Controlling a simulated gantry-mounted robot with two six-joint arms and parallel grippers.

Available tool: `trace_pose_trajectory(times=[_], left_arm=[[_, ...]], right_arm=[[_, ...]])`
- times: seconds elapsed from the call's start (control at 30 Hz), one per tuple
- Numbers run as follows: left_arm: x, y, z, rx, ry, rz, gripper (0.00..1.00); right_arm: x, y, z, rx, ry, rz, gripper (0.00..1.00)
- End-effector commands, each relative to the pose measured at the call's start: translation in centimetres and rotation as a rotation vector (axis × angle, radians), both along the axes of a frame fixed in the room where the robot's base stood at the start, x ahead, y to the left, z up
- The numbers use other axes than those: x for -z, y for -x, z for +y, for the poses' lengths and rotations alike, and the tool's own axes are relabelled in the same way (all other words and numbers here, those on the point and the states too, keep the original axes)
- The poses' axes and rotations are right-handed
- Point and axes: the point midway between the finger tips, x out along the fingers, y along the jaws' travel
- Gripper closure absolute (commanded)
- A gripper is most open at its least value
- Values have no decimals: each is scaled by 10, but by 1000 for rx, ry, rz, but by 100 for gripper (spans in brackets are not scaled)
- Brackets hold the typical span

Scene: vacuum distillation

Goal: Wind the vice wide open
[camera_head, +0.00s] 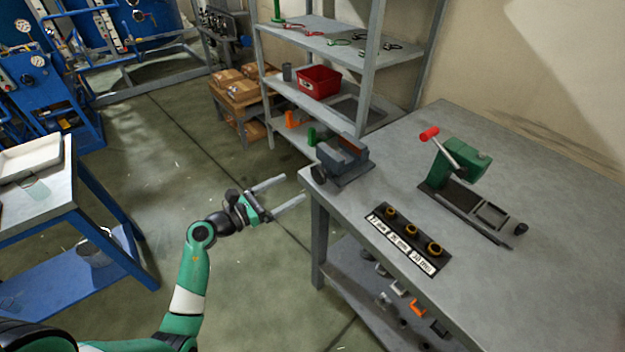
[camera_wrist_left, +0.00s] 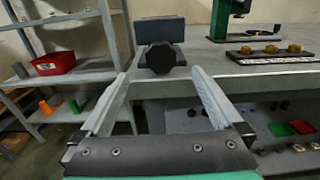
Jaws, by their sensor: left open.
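The blue-grey vice (camera_head: 343,158) stands on the near-left corner of the grey workbench, with a dark round knob (camera_head: 319,173) on its side toward my left gripper. My left gripper (camera_head: 287,190) is open and empty, in the air left of the bench edge and short of the knob. In the left wrist view the vice (camera_wrist_left: 160,29) and its dark knob (camera_wrist_left: 161,58) are straight ahead, beyond and a little above the two spread fingers (camera_wrist_left: 163,95). How far apart the vice jaws are is not clear. My right gripper is not in view.
The workbench (camera_head: 480,290) also holds a green press (camera_head: 459,162) with a red-tipped lever and a labelled rack (camera_head: 409,239) of brass-coloured rings. A metal shelf with a red bin (camera_head: 319,82) stands behind the vice. Open floor lies left of the bench.

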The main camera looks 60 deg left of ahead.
Motion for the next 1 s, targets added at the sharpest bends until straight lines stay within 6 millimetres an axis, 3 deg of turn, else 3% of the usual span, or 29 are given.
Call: trace_pose_trajectory(times=[0.2, 0.33, 0.5, 0.73, 0.77, 1.0], left_arm=[[3, -51, 7, 5, -2, -1, 0], [3, -73, 10, 3, -1, -1, 0], [1, -88, 13, 2, 1, 0, 0], [0, -89, 13, 0, 1, 0, 0], [0, -89, 13, 1, 1, 0, 2], [1, -88, 13, 1, 1, 0, 45]], right_arm=[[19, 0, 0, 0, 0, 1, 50], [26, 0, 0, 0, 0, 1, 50], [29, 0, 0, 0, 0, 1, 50], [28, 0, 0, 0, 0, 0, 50], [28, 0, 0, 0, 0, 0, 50], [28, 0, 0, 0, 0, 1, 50]])
